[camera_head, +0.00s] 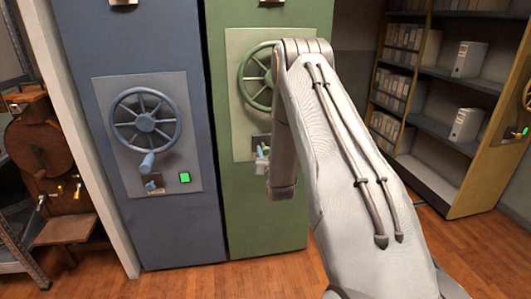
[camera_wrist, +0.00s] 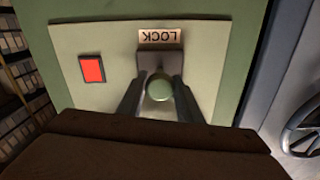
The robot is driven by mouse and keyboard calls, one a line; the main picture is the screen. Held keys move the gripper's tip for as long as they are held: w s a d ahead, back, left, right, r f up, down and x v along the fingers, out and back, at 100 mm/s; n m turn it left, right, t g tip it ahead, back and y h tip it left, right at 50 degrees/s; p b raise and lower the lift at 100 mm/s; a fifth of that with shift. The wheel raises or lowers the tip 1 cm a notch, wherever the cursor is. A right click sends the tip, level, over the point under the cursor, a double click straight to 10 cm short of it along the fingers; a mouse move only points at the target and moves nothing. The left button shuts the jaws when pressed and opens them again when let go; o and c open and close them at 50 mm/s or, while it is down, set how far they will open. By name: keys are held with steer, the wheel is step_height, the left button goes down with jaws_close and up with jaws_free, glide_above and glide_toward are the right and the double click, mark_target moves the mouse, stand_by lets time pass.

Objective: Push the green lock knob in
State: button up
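The round green lock knob (camera_wrist: 159,87) sticks out of a pale plate below an upside-down LOCK label (camera_wrist: 161,36) in the wrist view. My gripper (camera_wrist: 158,92) has one dark finger on each side of the knob, with a narrow gap showing on both sides. The fingers are apart and I cannot tell if they touch the knob. A red indicator (camera_wrist: 92,69) sits on the same plate. In the head view, the green safe door (camera_head: 265,215) stands behind my arm, which hides most of its lock area and my fingertips.
A blue safe door (camera_head: 175,230) with a spoked wheel (camera_head: 146,120) and a green indicator (camera_head: 184,178) stands left of the green one. Shelves with binders (camera_head: 467,125) stand at the right. A brown wooden machine (camera_head: 45,150) is at the far left. The wooden floor (camera_head: 275,273) in front is clear.

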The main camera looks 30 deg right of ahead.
mark_target(264, 147)
jaws_close()
steer(key=shift+b+x, duration=0.85)
steer(key=shift+x, duration=0.6)
steer(key=shift+w+d, duration=0.1)
steer(key=shift+w, duration=0.15)
steer(key=shift+r, duration=0.1)
steer(key=o, duration=0.8)
jaws_free()
